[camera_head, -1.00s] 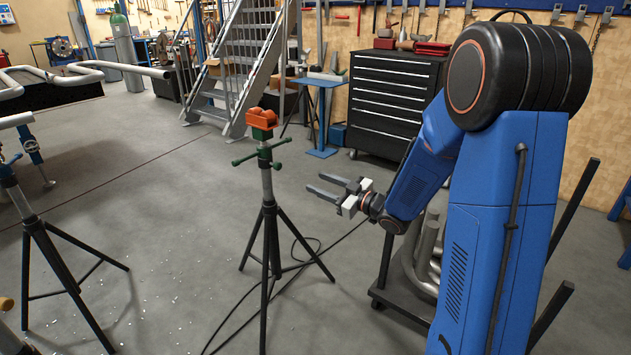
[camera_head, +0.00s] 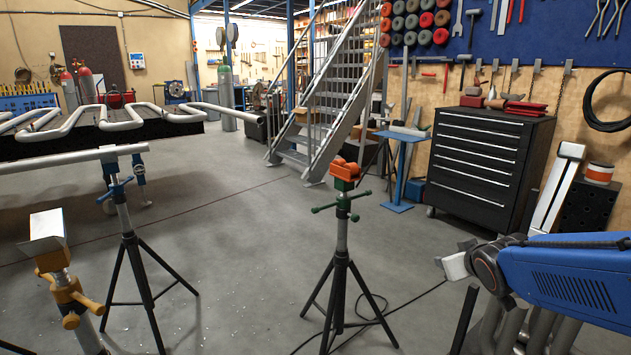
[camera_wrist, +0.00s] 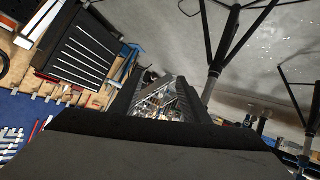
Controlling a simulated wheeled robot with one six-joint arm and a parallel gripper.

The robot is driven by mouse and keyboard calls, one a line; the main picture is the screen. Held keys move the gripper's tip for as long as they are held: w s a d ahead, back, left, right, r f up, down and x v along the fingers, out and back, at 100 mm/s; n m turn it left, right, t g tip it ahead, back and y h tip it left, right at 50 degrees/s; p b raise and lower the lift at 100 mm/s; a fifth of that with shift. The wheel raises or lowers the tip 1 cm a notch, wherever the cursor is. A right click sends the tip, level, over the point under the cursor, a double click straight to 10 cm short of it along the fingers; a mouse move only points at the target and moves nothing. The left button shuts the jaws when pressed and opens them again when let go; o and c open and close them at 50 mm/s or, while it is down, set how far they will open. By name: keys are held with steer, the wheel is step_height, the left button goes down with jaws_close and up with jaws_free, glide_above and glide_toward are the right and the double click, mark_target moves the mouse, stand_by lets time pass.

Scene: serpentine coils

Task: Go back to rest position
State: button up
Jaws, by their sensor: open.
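My gripper (camera_head: 455,258) is at the lower right in the head view, at the end of my blue arm. The gripper is open and holds nothing.
A tripod stand with an orange head (camera_head: 346,169) stands left of my gripper. Another tripod (camera_head: 129,240) and an orange-based stand (camera_head: 66,290) are farther left. A black tool cabinet (camera_head: 480,160) and blue pedestal (camera_head: 398,190) are behind. Bent pipes (camera_head: 130,118) lie on a table at left.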

steer(key=s+a+f+m+g, duration=0.1)
steer(key=s+a+g, duration=0.1)
steer(key=s, duration=1.1)
steer(key=s+a+f+m+g+y, duration=0.1)
steer(key=s+a+f+g, duration=0.1)
steer(key=s, duration=1.1)
steer(key=a+g, duration=0.1)
steer(key=g, duration=0.1)
steer(key=shift+s+a+f+m+g, duration=0.2)
steer(key=shift+s+m+g, duration=0.1)
steer(key=shift+s, duration=0.1)
steer(key=shift+d, duration=0.1)
stand_by(0.7)
